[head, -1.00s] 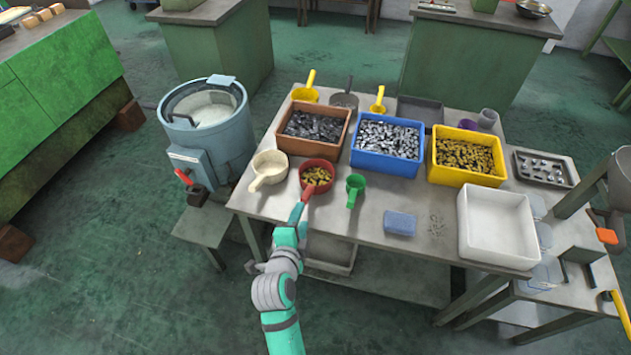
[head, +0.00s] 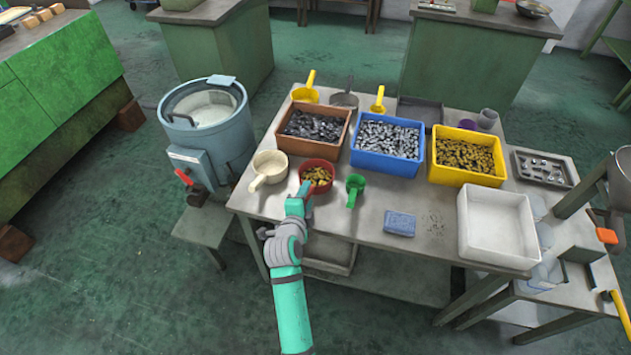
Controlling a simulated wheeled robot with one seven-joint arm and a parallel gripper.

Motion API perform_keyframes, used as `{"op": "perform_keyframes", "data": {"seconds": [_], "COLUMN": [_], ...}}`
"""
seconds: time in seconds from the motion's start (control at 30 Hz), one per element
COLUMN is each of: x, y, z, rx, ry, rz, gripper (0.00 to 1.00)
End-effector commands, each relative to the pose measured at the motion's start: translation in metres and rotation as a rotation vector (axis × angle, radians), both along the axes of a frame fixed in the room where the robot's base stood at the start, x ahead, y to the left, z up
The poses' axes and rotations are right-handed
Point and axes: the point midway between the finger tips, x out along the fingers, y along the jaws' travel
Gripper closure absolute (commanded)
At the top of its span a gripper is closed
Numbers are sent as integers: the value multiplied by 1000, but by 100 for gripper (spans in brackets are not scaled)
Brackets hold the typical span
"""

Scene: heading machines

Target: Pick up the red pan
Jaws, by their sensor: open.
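The red pan (head: 329,164) stands on the grey workbench (head: 330,225) with brass-coloured small parts in it. It sits near the bench's front edge, between a cream pan and a green cup. My gripper (head: 306,190) is at the near side of the red pan, where its handle is. The gripper is open; its fingers are small here, and I cannot tell whether they are around the handle. My gripper and wrist hide most of the handle.
The cream pan (head: 270,162) is close on the left and the green cup (head: 355,184) close on the right. Behind stand brown (head: 288,143), blue (head: 385,168) and yellow (head: 460,178) bins of parts. A blue block (head: 401,223) lies to the right.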

Motion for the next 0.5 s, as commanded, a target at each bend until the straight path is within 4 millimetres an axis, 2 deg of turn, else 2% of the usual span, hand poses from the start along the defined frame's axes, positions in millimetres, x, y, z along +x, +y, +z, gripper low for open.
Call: {"op": "perform_keyframes", "data": {"seconds": [0.1, 0.33, 0.5], "x": [7, 7, 7], "y": [-2, -2, -2], "z": [-3, -3, -3], "rx": [0, 0, 0], "ry": [0, 0, 0], "rz": [0, 0, 0], "gripper": [59, 59, 100]}}
